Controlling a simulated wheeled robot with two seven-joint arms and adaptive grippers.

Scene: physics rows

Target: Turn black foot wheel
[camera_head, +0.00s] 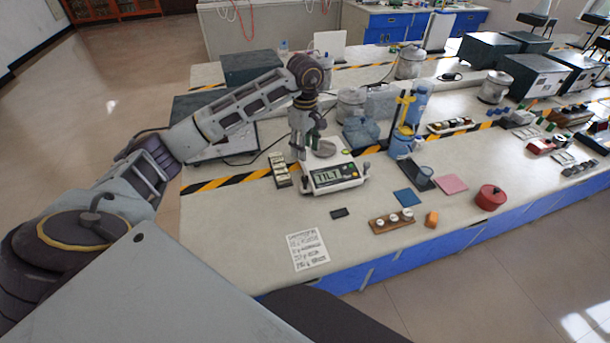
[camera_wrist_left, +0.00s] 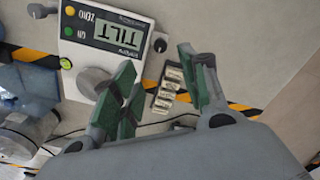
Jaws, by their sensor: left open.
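A white balance (camera_head: 348,184) stands on the bench, its display reading TILT. It shows upside down in the left wrist view (camera_wrist_left: 118,58). A dark foot wheel (camera_wrist_left: 160,45) sticks out at its right side there; another dark knob (camera_wrist_left: 38,10) lies at the top left. In the head view a foot knob (camera_head: 367,166) shows at the balance's right. A round green bubble level (camera_wrist_left: 65,62) sits on the casing beside the grey pan (camera_wrist_left: 93,83). My left gripper (camera_head: 308,147) is open and empty, above the balance's left rear part; its green-padded fingers (camera_wrist_left: 158,72) are apart. My right gripper is not in view.
A rack of small labelled blocks (camera_head: 281,170) stands just left of the balance. A printed sheet (camera_head: 307,249), a black block (camera_head: 339,212) and a wooden weight holder (camera_head: 391,221) lie in front. Jars and a blue bottle (camera_head: 419,104) stand behind and right. A cable crosses the bench.

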